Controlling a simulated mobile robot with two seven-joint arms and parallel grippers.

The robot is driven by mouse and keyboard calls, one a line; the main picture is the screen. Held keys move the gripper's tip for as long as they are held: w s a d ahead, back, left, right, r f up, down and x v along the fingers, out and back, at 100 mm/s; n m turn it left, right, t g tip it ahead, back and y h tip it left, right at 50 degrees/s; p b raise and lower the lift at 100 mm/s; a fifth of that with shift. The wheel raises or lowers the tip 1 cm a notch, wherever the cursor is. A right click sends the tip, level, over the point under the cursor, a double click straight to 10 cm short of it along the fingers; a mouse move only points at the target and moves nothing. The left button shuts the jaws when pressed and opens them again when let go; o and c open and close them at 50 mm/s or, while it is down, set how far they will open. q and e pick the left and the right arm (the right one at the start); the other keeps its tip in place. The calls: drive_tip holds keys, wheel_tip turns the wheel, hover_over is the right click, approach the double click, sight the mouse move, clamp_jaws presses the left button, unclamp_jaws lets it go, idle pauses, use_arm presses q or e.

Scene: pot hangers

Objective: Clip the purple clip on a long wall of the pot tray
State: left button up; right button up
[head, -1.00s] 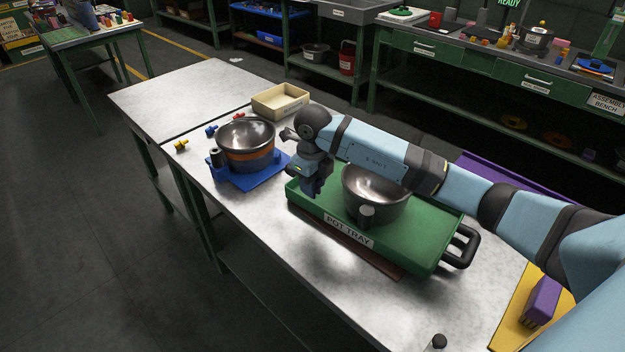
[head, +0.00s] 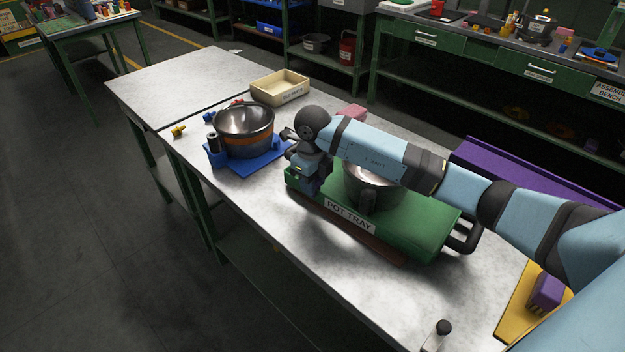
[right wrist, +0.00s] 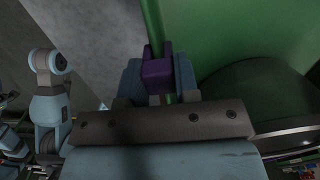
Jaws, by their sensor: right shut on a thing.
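The green pot tray (head: 425,235), labelled POT TRAY on its near long side, stands on the metal table. A dark pot (head: 368,188) sits in it, partly behind my arm. My right gripper (head: 309,190) is low at the left part of that near long wall. In the right wrist view the gripper (right wrist: 158,82) is shut on the purple clip (right wrist: 157,71). The clip is in line with the green tray wall (right wrist: 151,22) and looks to straddle it; how deep it sits is hidden. In the head view I cannot make out the clip. My left gripper is not seen.
A second pot (head: 244,122) stands on a blue stand (head: 258,170) left of the tray. A beige bin (head: 280,86) is behind. A yellow tray (head: 520,305) with a purple block (head: 547,290) is at the lower right.

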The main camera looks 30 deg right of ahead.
drive_tip(key=o, duration=1)
drive_tip(key=shift+c, duration=0.2)
wheel_tip(320, 180, up, 22)
drive_tip(key=p, duration=0.6)
drive_tip(key=shift+f, duration=0.1)
